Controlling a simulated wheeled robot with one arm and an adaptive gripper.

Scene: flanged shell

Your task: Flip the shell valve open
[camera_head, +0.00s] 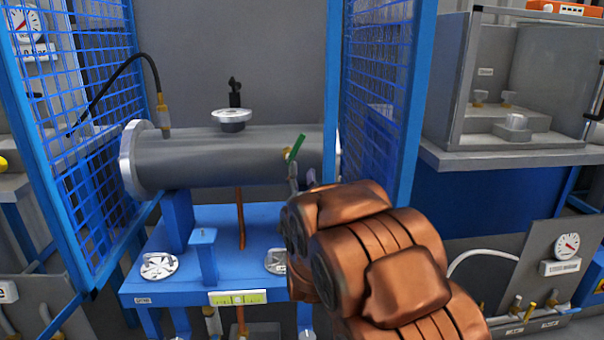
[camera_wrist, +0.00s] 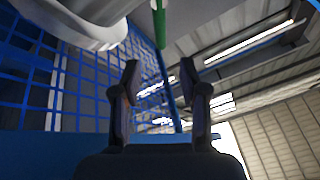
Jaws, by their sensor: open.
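The shell (camera_head: 215,160) is a grey horizontal cylinder with flanged ends on a blue stand. Its valve has a green lever (camera_head: 297,147) near the right end, tilted up to the right, with a small brass body (camera_head: 287,154) at its foot. In the wrist view the green lever (camera_wrist: 160,25) hangs at the top centre, beyond the fingertips. My gripper (camera_head: 302,178) is just below the lever, mostly hidden by my own arm. In the wrist view my gripper (camera_wrist: 160,70) is open, with nothing between its fingers. The lever appears apart from both fingers.
Blue mesh panels stand left (camera_head: 85,150) and right (camera_head: 375,110) of the shell. The right panel is close to my arm. A black hose (camera_head: 125,65) joins the shell's top left. The blue stand (camera_head: 225,220) is below. A grey cabinet (camera_head: 520,80) stands at right.

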